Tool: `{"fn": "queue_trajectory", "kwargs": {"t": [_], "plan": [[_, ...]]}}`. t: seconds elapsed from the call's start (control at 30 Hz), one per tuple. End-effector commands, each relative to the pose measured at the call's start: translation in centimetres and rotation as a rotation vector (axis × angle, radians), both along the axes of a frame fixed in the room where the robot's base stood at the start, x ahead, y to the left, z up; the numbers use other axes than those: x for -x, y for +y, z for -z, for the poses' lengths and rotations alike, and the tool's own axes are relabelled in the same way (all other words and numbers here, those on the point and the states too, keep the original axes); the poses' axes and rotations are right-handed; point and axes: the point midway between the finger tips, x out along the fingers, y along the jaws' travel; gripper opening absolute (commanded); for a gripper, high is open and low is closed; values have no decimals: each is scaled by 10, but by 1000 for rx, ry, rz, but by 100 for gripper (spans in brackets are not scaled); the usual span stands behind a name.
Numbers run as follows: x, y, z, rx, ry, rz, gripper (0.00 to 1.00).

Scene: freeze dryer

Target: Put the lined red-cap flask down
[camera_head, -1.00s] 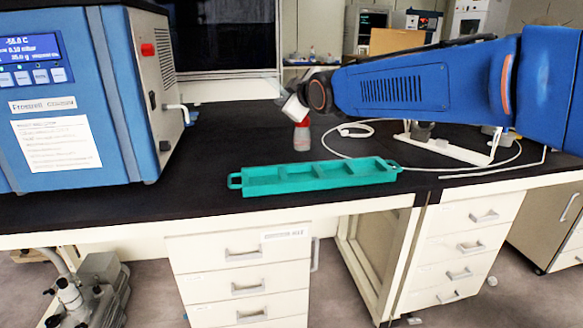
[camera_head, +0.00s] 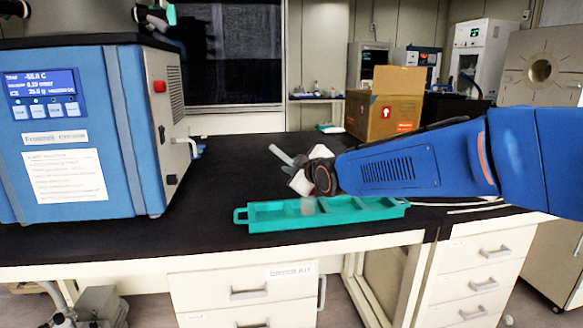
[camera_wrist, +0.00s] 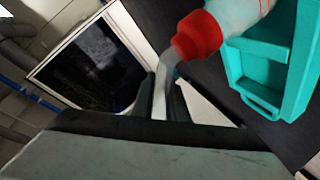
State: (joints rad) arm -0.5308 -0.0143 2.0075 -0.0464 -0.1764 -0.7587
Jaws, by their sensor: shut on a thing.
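The red-cap flask shows in the wrist view, with its red cap (camera_wrist: 199,36) toward my gripper and its clear body (camera_wrist: 240,12) against the teal tray (camera_wrist: 276,102). A short greyish stub runs from the cap to my gripper (camera_wrist: 168,92), whose dark fingers are shut on the flask at that end. In the head view the flask's clear lower body (camera_head: 308,206) shows at a middle compartment of the teal tray (camera_head: 268,226). My gripper (camera_head: 301,184) is right above it and hides most of the cap. I cannot tell whether the flask touches the tray floor.
The blue freeze dryer (camera_head: 75,130) stands on the left of the black bench (camera_head: 230,180). A cardboard box (camera_head: 385,105) is behind my arm. Thin white tubing (camera_head: 478,210) lies at right. The bench between dryer and tray is clear.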

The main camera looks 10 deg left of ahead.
Motion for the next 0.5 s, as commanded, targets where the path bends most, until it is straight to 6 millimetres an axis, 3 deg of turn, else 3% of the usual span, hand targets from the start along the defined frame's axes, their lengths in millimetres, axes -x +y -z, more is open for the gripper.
{"fn": "queue_trajectory", "kwargs": {"t": [0.2,0.23,0.3,0.5], "plan": [[0,0,2,0,0,0,0],[0,0,2,0,0,0,15],[0,0,2,0,0,0,32],[0,0,2,0,0,0,32]]}}
